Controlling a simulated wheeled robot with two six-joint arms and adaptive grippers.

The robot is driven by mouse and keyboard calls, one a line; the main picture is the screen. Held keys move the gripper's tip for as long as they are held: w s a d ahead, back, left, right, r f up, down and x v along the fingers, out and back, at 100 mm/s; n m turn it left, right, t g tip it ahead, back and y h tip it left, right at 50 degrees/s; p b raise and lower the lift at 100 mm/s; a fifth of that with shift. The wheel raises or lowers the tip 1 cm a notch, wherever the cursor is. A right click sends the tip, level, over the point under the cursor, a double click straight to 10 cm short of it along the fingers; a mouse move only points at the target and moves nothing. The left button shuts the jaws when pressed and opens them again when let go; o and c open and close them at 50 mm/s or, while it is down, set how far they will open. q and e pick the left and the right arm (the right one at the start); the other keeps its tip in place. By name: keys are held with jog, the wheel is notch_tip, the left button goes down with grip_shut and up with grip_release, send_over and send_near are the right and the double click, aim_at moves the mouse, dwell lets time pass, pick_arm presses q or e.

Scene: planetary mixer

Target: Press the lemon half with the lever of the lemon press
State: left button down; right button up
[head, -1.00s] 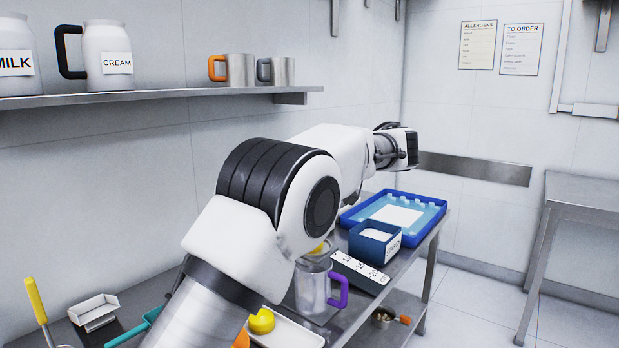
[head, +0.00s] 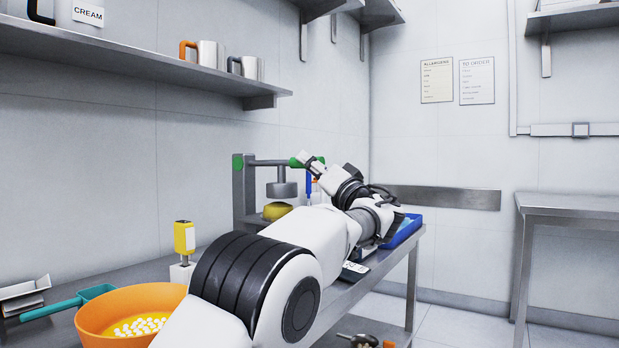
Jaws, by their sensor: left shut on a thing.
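The lemon press (head: 239,190) is a grey metal frame standing at the wall on the far part of the counter in the head view. A yellow lemon half (head: 277,211) sits low in it, under the grey cylindrical press head (head: 282,189), with a small visible gap between them. The lever (head: 270,162) runs to the right from the frame and has a green grip at its end. My left gripper (head: 309,161) is shut on the lever's green grip. My left forearm hides the lower right part of the press. My right gripper is not in view.
An orange bowl (head: 95,318) with white pieces, a teal scoop (head: 60,307) and a yellow-topped object (head: 184,237) stand on the near counter. A blue tray (head: 405,232) lies beyond my wrist. A metal shelf (head: 150,62) with mugs hangs above.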

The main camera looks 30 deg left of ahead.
pick_arm(q)
jog(key=shift+f, duration=0.15)
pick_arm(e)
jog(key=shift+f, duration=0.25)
pick_arm(q)
jog(key=c, duration=1.3)
grip_release()
jog(key=o, duration=0.4)
jog(key=shift+w+f, duration=0.15)
jog(key=v, duration=0.7)
jog(key=shift+d+f, duration=0.1)
jog(key=shift+d, duration=0.05)
